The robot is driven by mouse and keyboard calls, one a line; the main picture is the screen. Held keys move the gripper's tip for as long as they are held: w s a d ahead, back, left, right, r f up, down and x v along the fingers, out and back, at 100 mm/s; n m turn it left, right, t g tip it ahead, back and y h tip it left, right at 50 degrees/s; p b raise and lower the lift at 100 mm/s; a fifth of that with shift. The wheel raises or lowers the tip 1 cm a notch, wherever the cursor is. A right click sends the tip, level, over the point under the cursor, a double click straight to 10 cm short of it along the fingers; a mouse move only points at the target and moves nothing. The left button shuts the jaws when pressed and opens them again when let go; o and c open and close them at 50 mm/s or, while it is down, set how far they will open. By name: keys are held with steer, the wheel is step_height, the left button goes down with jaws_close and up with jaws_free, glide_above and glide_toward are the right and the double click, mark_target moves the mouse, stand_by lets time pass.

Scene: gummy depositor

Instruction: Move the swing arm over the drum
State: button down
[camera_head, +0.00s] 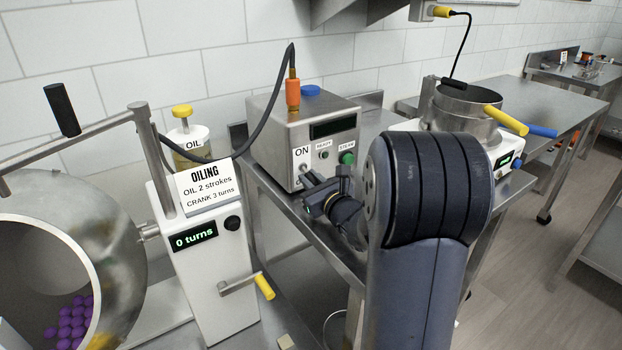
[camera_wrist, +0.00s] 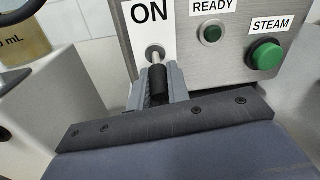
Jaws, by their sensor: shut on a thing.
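The steel drum (camera_head: 118,240) is at the left in the head view, its mouth open, with purple gummies (camera_head: 72,325) inside. The swing arm (camera_head: 97,130) is a grey bar on an upright post; it reaches left across the picture above the drum and has a black handle (camera_head: 62,110). Its far end is at the left edge, so its exact place over the mouth is hard to tell. My gripper (camera_head: 312,188) is away to the right, at the steel control box (camera_head: 275,135). In the wrist view my gripper (camera_wrist: 160,90) is shut on the black-tipped switch lever (camera_wrist: 157,75) below the ON label.
A white oiling unit (camera_head: 205,280) with a yellow-handled crank (camera_head: 264,287) stands between drum and box, showing "0 turns". A steel pot (camera_head: 460,112) stands at the right.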

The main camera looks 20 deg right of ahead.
mark_target(311, 176)
steer(key=shift+s+r+g+p, duration=0.1)
steer(key=shift+r+g+p, duration=0.9)
steer(key=shift+p, duration=1.65)
steer(key=g+p, duration=0.2)
steer(key=p, duration=0.2)
steer(key=g+p, duration=0.2)
steer(key=p, duration=0.3)
steer(key=shift+r+h, duration=0.4)
steer(key=g+p, duration=0.1)
steer(key=p, duration=0.4)
steer(key=g+p, duration=0.1)
steer(key=p, duration=0.4)
steer(key=shift+r+g, duration=0.4)
steer(key=shift+p, duration=0.45)
steer(key=shift+f+g+h+p, duration=0.25)
steer(key=shift+g+p, duration=0.35)
steer(key=shift+p, duration=0.75)
steer(key=shift+r, duration=0.1)
steer(key=c, duration=1.3)
jaws_free()
steer(key=shift+c, duration=0.2)
steer(key=shift+r, duration=0.1)
steer(key=v, duration=1)
steer(key=shift+s+r, duration=0.2)
